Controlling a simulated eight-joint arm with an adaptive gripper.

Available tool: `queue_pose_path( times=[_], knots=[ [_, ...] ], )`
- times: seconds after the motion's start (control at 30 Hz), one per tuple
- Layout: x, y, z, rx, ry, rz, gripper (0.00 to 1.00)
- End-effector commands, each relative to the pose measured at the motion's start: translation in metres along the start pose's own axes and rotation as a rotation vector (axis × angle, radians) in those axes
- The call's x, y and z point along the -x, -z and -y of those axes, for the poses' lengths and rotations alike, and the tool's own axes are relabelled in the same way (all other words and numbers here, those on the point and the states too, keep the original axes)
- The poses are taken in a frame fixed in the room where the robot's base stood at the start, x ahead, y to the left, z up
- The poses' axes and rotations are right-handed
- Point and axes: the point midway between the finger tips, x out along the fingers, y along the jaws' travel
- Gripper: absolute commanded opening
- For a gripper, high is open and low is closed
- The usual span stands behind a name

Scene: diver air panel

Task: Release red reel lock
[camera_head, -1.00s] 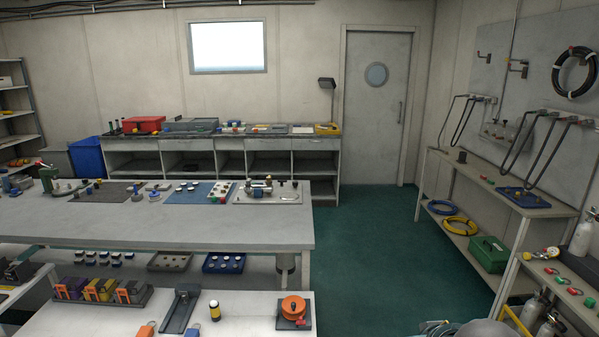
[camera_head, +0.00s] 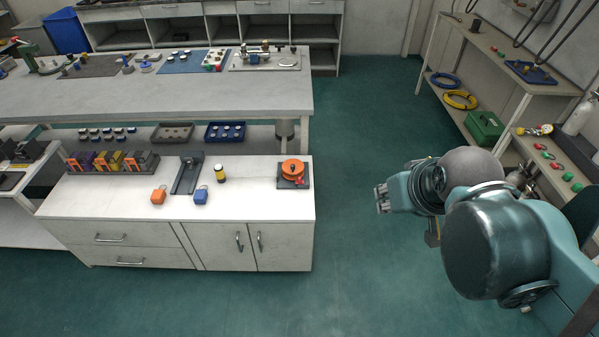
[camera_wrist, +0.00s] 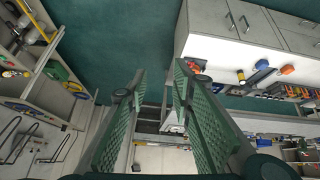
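An orange reel (camera_head: 293,169) sits on a dark square base plate (camera_head: 302,184) at the right end of the white cabinet top. A small red part (camera_head: 299,181), which may be the lock, shows at the reel's front right; its exact setting is too small to tell. My gripper (camera_head: 380,200) is in the air over the floor, to the right of the cabinet and apart from the reel. In the wrist view its two green ribbed fingers (camera_wrist: 160,110) stand apart with nothing between them.
On the cabinet top (camera_head: 110,200) are an orange block (camera_head: 159,196), a blue block (camera_head: 201,196), a yellow-black cylinder (camera_head: 220,174) and a dark stand (camera_head: 187,176). A long workbench (camera_head: 200,97) stands behind. Shelves with a green box (camera_head: 485,127) are at right. Floor between is clear.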

Motion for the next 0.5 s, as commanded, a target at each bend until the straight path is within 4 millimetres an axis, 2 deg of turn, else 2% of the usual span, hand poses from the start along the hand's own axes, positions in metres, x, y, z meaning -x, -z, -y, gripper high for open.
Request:
queue_pose_path(
  times=[0.5],
  knots=[
    [-0.023, 0.07, 0.008, 0.404, 0.041, 0.074, 0.24]
  ],
)
